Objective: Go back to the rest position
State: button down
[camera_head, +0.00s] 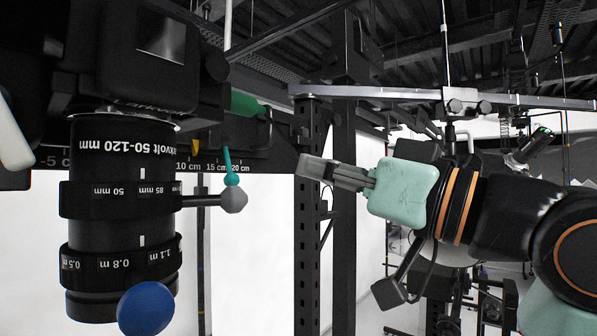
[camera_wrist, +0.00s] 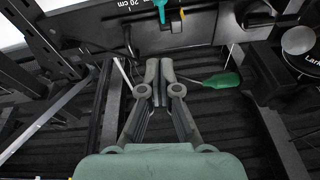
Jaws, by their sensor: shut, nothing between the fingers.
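My gripper (camera_head: 316,168) is shut and empty in the head view. It reaches in from the right and points left, with its pale green body to the right of the grey fingers. In the wrist view the two fingertips (camera_wrist: 160,70) meet with nothing between them. The gripper is apart from the large black lens (camera_head: 122,230) on the left; there is open space between them in the head view.
A green-handled screwdriver (camera_wrist: 222,80) shows right of the fingertips in the wrist view. A dark perforated post (camera_head: 308,230) stands behind the fingers. A metal bar (camera_head: 400,93) runs above.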

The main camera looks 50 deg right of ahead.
dwell(0.3)
jog(key=w+a+f+g+p, duration=0.1)
jog(key=w+a+f, duration=0.4)
jog(key=f, duration=0.4)
jog(key=w+a+f+m+g+p, duration=0.15)
jog(key=w+a+f, duration=0.25)
jog(key=f, duration=0.4)
jog(key=w+a+f+n+g+p, duration=0.1)
jog(key=w+a+f+p, duration=0.1)
jog(key=w+a+f, duration=0.5)
jog(key=s+a+f+g, duration=0.1)
jog(key=s+a+f, duration=0.3)
jog(key=f, duration=0.3)
jog(key=s+a+f+n+g+p, duration=0.1)
jog(key=s+a+f+g, duration=0.1)
jog(key=s+a+f, duration=0.2)
jog(key=s+a+f+n+g+p, duration=0.1)
jog(key=s+a+f, duration=0.3)
jog(key=a+f, duration=0.3)
notch_tip(320, 180, down, 4)
jog(key=shift+f, duration=0.15)
jog(key=shift+g, duration=0.25)
jog(key=shift+w, duration=0.1)
